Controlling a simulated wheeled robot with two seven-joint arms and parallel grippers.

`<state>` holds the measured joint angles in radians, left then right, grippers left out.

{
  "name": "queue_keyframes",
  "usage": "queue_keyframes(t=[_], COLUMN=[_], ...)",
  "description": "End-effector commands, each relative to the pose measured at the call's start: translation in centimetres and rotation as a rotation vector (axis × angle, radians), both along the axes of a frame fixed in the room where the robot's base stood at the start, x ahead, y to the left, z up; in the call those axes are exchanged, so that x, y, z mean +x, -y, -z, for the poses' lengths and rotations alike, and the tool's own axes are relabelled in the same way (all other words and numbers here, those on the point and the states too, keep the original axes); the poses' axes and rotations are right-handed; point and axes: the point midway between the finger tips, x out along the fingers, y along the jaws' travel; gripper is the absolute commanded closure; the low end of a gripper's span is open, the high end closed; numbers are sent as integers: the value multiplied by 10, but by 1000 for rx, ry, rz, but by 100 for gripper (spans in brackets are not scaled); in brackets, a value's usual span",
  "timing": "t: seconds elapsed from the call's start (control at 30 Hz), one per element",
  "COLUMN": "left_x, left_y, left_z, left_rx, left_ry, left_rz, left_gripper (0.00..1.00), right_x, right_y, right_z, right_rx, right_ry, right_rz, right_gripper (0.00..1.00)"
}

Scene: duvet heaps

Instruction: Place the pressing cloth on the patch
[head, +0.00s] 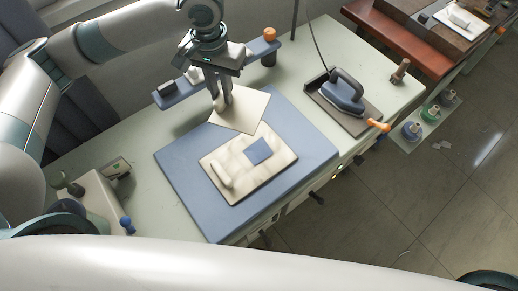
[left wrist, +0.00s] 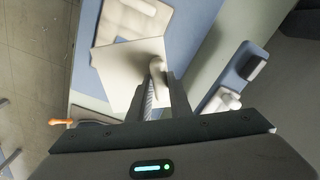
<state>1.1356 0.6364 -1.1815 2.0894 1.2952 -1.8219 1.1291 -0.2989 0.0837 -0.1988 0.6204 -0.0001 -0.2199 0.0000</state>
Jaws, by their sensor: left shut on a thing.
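My left gripper (head: 224,101) is shut on the pressing cloth (head: 243,113), a thin cream square held by one edge. The cloth is above the back edge of the blue mat and beside the quilted cream piece (head: 216,158). The small blue patch (head: 258,151) lies on that piece, in front of the cloth and uncovered in the head view. My right gripper is not in view.
The blue mat (head: 180,175) lies on a pale table (head: 300,45). An iron (head: 344,92) stands on a dark rest at the right. A blue bar (head: 185,95) with an orange-topped piece (head: 269,35) is behind the gripper. Thread spools (head: 412,130) are past the right edge.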

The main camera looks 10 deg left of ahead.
Motion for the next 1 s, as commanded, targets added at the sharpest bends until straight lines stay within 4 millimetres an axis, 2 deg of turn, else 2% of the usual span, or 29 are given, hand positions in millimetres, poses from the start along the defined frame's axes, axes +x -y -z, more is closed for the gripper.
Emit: queue_keyframes(t=[0.03,0.23,0.4,0.5,0.7,1.0], left_x=[11,53,72,78,82,82], left_y=[16,72,112,128,140,139], left_z=[3,18,31,37,42,43], left_rx=[-3,1,10,14,18,19], left_ry=[0,5,-7,-16,-24,-24], left_rz=[51,273,439,507,565,568], left_gripper=[100,100,100,100,100,100], right_x=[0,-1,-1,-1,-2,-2], right_y=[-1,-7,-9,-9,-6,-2], right_z=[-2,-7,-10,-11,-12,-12], right_rx=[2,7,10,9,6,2], right_ry=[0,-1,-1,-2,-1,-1], right_rz=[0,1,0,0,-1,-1], right_gripper=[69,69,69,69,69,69])
